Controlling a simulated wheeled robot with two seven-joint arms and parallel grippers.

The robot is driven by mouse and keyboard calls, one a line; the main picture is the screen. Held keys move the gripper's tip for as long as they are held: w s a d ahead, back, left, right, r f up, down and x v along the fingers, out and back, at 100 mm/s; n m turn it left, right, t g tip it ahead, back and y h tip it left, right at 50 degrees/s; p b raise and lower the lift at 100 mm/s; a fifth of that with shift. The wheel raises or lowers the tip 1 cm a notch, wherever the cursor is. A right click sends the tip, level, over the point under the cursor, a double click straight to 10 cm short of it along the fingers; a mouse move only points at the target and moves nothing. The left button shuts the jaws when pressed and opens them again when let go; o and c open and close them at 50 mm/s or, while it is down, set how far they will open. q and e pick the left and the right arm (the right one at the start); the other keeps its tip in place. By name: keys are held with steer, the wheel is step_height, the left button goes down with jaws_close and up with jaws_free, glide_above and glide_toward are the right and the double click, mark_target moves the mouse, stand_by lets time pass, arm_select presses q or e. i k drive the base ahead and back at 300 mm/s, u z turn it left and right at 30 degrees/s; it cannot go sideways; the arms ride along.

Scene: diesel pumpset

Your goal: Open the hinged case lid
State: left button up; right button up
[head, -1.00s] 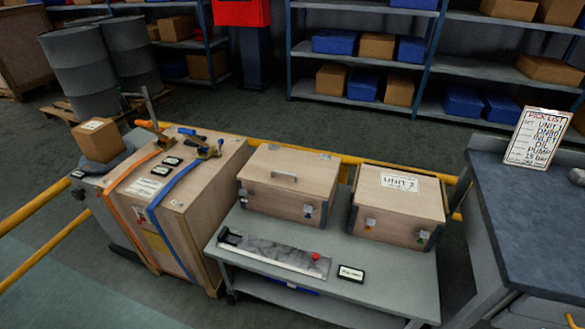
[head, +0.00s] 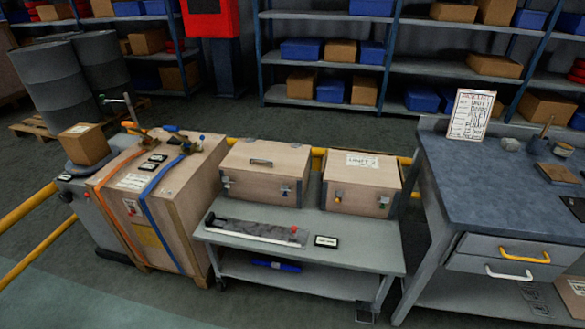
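Two closed wooden cases stand side by side on a grey wheeled cart (head: 350,258). The left case (head: 262,190) has a handle on its lid and metal latches on its front. The right case (head: 362,201) has a white label reading UNIT 2 on its lid and latches on its front. Both lids are down. Neither of my grippers shows in the head view.
A strapped wooden crate (head: 170,215) stands left of the cart, with tools on top. A grey workbench (head: 500,190) with drawers and a pick list sign (head: 470,114) is at the right. A yellow rail (head: 25,207) runs behind the cart. Floor in front is clear.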

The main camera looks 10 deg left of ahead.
mark_target(251, 155)
steer(key=z, duration=0.3)
steer(key=k, duration=0.75)
steer(key=u, duration=0.4)
steer(key=i, duration=0.65)
steer(key=u, duration=0.75)
steer(key=i, duration=0.85)
steer(key=z, duration=0.3)
